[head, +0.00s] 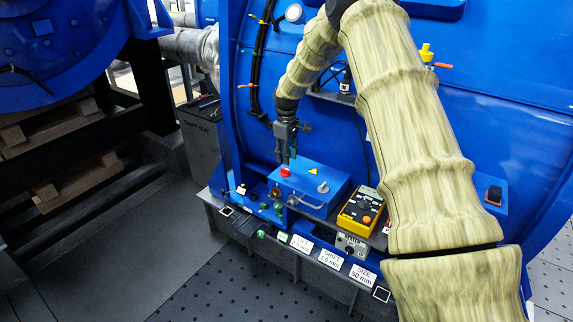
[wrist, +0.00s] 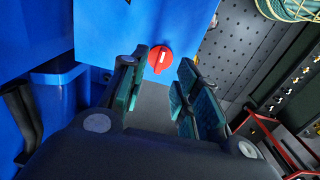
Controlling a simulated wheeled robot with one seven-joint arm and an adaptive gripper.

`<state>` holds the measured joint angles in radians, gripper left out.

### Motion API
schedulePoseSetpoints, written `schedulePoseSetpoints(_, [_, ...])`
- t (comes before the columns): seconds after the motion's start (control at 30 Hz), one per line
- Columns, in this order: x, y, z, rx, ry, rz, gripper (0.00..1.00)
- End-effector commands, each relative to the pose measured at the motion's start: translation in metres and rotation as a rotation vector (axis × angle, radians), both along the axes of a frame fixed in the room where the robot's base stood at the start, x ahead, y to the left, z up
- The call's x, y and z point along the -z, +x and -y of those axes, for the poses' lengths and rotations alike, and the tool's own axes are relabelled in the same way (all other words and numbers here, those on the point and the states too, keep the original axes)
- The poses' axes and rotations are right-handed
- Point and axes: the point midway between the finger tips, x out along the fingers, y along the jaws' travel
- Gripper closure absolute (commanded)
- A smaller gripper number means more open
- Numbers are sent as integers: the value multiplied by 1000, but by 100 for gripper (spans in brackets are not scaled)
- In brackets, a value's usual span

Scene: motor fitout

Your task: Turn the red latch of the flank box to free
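The flank box (head: 311,180) is a blue box low on the big blue housing, with a grey bar handle on its front. My gripper (head: 286,157) points down just above the latch. In the wrist view my gripper (wrist: 158,92) is open, with teal finger pads and nothing between them.
A yellow meter (head: 360,209) stands right of the box. Green and brass fittings (head: 265,206) and white label cards (head: 331,259) line the ledge in front. A grey bin (head: 200,135) stands to the left. The dark floor in front is clear.

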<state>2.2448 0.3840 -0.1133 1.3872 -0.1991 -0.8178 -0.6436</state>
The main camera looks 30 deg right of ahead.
Motion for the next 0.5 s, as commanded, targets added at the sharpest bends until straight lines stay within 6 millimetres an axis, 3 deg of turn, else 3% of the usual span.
schedulePoseSetpoints(0.2, [-38,0,0,0,0,1,69])
schedulePoseSetpoints(0.5, [-63,0,1,0,1,0,69])
